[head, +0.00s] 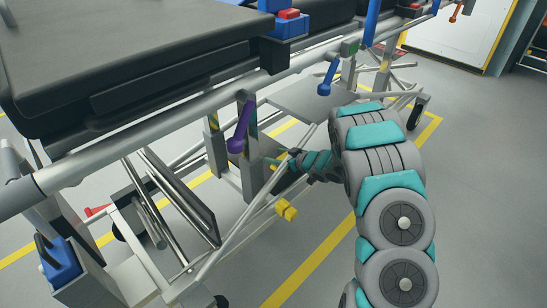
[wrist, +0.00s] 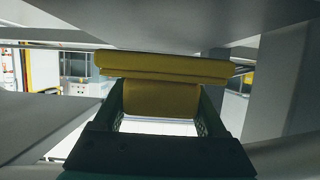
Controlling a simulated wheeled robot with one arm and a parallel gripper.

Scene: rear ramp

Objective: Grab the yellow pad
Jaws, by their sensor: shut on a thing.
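The yellow pad (wrist: 165,67) is in the wrist view, a wide ribbed bar with a yellow block below it. It lies close under a grey surface, with the block between the two dark fingers. My gripper (wrist: 161,97) is shut on it. In the head view my gripper (head: 281,162) reaches in among the bars under the stretcher, and its fingertips are too small there to show the hold clearly.
The stretcher (head: 130,130) has a dark mattress and grey rails. A purple lever (head: 240,130), a blue lever (head: 327,78) and a yellow knob-like piece (head: 286,209) are near my arm. Grey struts close in around the gripper. Open floor (head: 480,190) lies at the right.

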